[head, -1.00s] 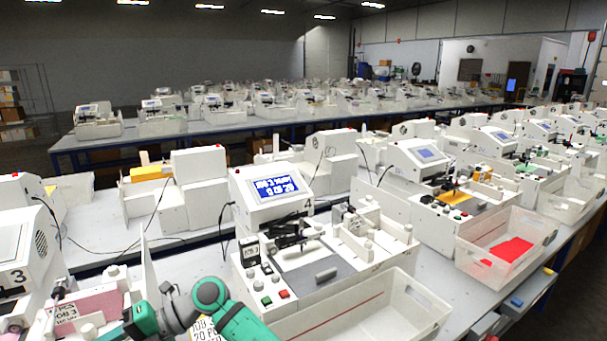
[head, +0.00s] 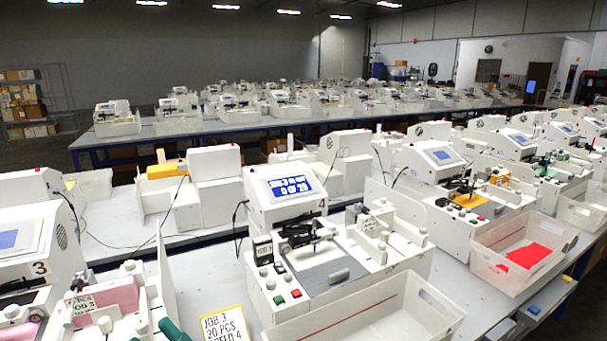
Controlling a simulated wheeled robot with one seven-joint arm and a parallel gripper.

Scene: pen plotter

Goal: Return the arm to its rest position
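Only a small teal piece of my arm (head: 178,331) shows at the bottom edge of the head view, left of the yellow-edged job card. My gripper is out of view, so its fingers and anything in them are hidden. The white plotter marked 4 (head: 262,209) stands on the bench in the middle. Its blue screen (head: 290,187) is lit with white text, and a grey pad (head: 330,272) lies on its bed. Plotter 3 (head: 28,248) stands at the left with pink material (head: 112,300) at its front.
The job card (head: 225,325) reads "JOB 3, 20 PCS". An empty clear bin (head: 400,312) sits before plotter 4. Another bin (head: 485,258) at right holds red sheets (head: 528,256). Bare bench (head: 208,278) lies between plotters 3 and 4. More plotters line the benches behind.

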